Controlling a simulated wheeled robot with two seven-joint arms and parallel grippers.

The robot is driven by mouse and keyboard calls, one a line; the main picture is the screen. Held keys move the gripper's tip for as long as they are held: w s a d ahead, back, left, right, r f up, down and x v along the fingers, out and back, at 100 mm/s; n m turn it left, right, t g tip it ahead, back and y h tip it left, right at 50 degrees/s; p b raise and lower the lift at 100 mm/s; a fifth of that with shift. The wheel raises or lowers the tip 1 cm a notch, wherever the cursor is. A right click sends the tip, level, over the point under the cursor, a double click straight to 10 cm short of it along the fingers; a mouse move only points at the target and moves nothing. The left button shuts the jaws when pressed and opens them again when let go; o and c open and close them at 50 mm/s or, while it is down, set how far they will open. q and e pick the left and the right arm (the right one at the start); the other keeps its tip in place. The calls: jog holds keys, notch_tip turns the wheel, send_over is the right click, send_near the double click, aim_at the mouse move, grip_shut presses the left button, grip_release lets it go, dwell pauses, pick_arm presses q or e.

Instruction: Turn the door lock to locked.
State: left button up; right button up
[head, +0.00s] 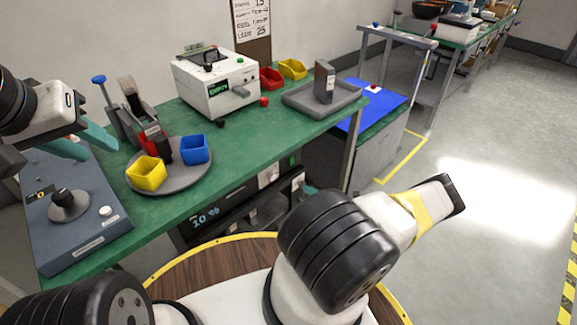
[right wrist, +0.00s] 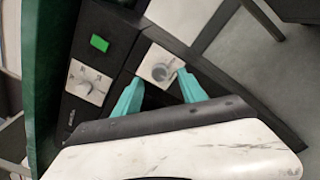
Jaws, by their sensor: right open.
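I cannot read which is the door lock. My right gripper (right wrist: 161,78) is open, its teal fingertips on either side of the round knob; contact is unclear. In the head view, the black front (head: 208,217) under the bench carries pale plates (head: 268,175), and my right gripper is mostly hidden by my arm. My left gripper (head: 84,143) is open and empty above the bench's left end.
A green square (right wrist: 99,43) glows on the panel. The green bench (head: 225,130) above holds a grey-blue console (head: 85,235), a round tray (head: 183,182) with yellow and blue bins, a white tester (head: 215,85) and a grey tray (head: 345,98).

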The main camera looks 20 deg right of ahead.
aim_at(301, 184)
jog(key=x, duration=0.3)
jog(key=shift+w+a, duration=0.15)
jog(key=shift+w, duration=0.15)
grip_shut()
